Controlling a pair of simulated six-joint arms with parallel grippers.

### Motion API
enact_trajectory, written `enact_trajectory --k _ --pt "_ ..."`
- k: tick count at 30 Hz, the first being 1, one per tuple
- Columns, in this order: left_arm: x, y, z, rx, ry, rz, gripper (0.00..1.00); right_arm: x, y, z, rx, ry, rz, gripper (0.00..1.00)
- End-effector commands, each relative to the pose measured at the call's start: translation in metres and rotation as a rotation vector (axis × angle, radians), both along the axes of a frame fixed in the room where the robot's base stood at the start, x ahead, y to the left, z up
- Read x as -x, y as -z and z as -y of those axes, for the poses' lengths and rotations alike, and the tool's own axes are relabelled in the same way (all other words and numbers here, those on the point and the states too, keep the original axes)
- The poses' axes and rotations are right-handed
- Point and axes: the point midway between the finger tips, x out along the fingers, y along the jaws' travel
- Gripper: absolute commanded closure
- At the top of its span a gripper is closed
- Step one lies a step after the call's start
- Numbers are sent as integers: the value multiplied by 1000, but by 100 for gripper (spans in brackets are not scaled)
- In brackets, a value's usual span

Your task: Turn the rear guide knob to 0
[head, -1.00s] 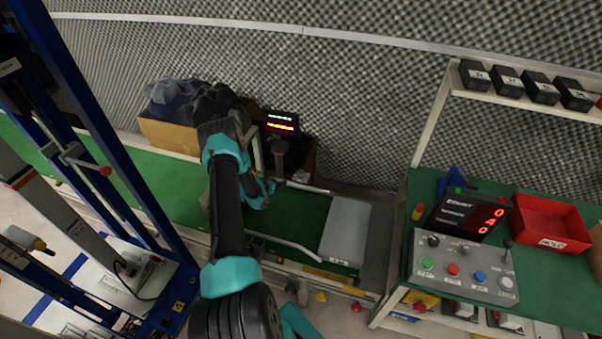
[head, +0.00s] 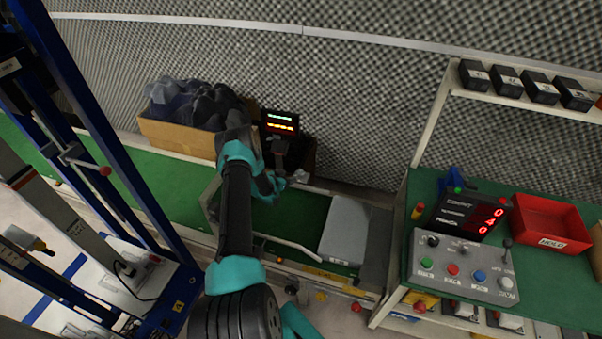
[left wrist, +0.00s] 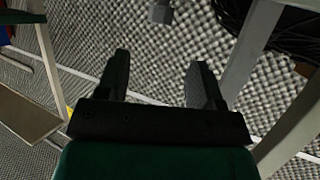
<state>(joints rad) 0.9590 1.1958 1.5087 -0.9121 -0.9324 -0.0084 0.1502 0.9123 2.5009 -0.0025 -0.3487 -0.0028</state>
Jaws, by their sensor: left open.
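My left gripper (head: 272,186) is above the green conveyor, close to the rear guide rail (head: 322,191). In the left wrist view the gripper's two dark fingers (left wrist: 160,64) are apart with nothing between them. A small grey block (left wrist: 162,12) shows beyond the fingertips; I cannot tell whether it is the rear guide knob. In the head view I cannot pick out that knob for certain; my left arm covers part of this area. The front guide rail (head: 290,246) runs along the belt's near side. My right gripper is not in view.
A cardboard box (head: 177,135) of dark cloth stands behind the belt, beside a small lit display (head: 280,122). A button panel (head: 465,268) and red tray (head: 550,224) are at right. A blue frame (head: 110,150) stands at left.

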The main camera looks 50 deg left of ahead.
Motion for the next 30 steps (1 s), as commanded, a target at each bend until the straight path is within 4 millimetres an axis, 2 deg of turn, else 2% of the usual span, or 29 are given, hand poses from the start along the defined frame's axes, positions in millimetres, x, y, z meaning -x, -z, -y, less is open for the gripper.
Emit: enact_trajectory --k 6,18,24,30 --pt "-32 14 -2 -1 1 0 39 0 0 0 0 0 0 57" --pt "-80 34 -7 -1 0 1 39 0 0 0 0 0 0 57" --pt "-94 40 -8 1 0 0 39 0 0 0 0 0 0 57" --pt "-99 41 -9 0 -1 0 39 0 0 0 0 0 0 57"
